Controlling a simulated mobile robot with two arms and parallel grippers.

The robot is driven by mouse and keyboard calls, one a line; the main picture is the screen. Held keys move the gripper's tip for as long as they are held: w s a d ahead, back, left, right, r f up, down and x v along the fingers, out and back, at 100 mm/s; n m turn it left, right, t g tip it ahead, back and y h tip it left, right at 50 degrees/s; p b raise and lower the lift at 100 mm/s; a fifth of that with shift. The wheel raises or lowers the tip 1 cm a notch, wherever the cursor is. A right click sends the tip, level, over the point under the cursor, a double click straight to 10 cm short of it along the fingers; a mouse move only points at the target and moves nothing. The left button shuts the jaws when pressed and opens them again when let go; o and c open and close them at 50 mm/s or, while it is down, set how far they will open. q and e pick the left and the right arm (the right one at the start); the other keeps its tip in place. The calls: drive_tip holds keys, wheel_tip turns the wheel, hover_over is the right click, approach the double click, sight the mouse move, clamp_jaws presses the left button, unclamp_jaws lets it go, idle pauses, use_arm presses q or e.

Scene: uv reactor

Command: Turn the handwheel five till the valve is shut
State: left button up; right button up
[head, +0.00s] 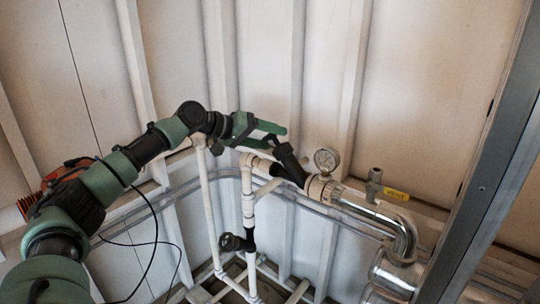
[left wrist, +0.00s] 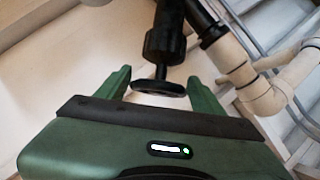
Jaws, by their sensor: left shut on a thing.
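The black handwheel (left wrist: 158,88) shows edge-on in the left wrist view, between the two green fingers of my left gripper (left wrist: 160,82). A short stem joins it to a black valve body (left wrist: 165,35). In the head view the left gripper (head: 272,136) reaches in from the left to the top of this angled black valve (head: 289,163), which sits on the pipe. The gripper is shut on the handwheel, with a finger on each side. The fingers mostly hide the wheel in the head view. No number on the wheel can be read. My right gripper is not in view.
A pressure gauge (head: 326,160) stands just right of the valve. A silver pipe (head: 390,222) bends down at the right, below a small valve with a yellow tag (head: 396,193). Another black handwheel (head: 232,242) is lower down. A grey metal post (head: 488,190) rises at the right.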

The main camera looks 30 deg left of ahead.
use_arm(q)
drive_tip(key=m+h+b, duration=0.1)
drive_tip(key=b, duration=0.1)
drive_tip(key=f+m+h+b, duration=0.1)
drive_tip(key=m+h+b, duration=0.1)
drive_tip(key=b, duration=0.1)
drive_tip(key=shift+w+a+f+m+h, duration=0.1)
drive_tip(key=shift+a+f+m+h, duration=0.05)
drive_tip(key=shift+m+h, duration=0.15)
drive_tip(key=shift+a+r+m+h+b, duration=0.1)
drive_tip(key=shift+r+m+h+b, duration=0.1)
drive_tip(key=shift+m+h+b, duration=0.6)
drive_tip(key=shift+m+g+h, duration=0.3)
drive_tip(key=shift+m+h, duration=0.7)
drive_tip(key=shift+m, duration=0.2)
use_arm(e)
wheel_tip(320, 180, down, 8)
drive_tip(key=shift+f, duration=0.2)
use_arm(q)
drive_tip(key=shift+a+m, duration=0.1)
drive_tip(key=shift+m, duration=0.2)
drive_tip(key=o, duration=1.3)
drive_tip(key=shift+w, duration=0.1)
